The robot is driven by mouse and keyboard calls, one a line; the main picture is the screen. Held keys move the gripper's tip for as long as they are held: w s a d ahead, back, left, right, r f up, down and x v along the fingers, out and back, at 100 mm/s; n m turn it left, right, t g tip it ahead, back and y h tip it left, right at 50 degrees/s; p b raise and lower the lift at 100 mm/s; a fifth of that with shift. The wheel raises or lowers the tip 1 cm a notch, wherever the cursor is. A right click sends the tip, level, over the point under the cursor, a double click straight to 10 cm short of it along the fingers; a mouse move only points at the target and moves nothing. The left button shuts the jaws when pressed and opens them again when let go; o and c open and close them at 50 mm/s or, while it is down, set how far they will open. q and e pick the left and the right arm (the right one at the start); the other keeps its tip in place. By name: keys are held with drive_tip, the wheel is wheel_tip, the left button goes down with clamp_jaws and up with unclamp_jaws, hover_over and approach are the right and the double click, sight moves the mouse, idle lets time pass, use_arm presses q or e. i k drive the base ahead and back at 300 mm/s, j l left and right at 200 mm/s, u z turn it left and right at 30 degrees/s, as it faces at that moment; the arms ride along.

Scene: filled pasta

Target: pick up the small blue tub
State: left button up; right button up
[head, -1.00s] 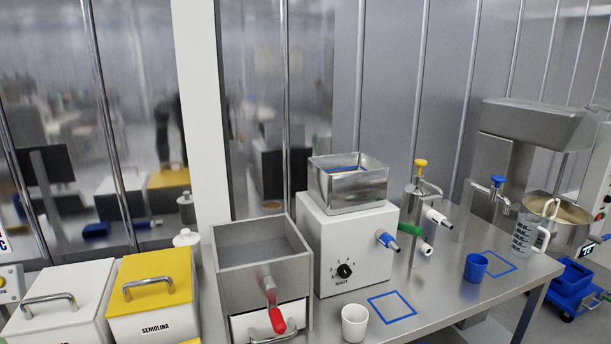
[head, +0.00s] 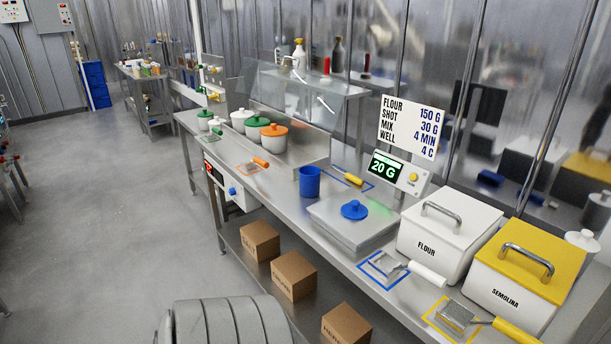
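A small blue tub (head: 310,181), round and upright, stands on the steel bench, just left of the scale's steel platform. It appears free on all sides, and I cannot see into it. Neither of my grippers is in view.
White FLOUR (head: 440,240) and yellow-lidded SEMOLINA (head: 515,290) bins stand right. Lidded pots (head: 273,137) stand farther back. Cardboard boxes (head: 293,276) sit on the lower shelf. The floor at left is clear.

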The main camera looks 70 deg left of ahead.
sight(310, 182)
drive_tip(key=u, duration=2.2)
drive_tip(key=i+j+z, duration=0.3)
drive_tip(key=i+j, duration=0.15)
drive_tip(key=j, duration=0.35)
drive_tip(key=i+j+z, duration=0.15)
drive_tip(key=j, duration=0.25)
drive_tip(key=i, duration=0.05)
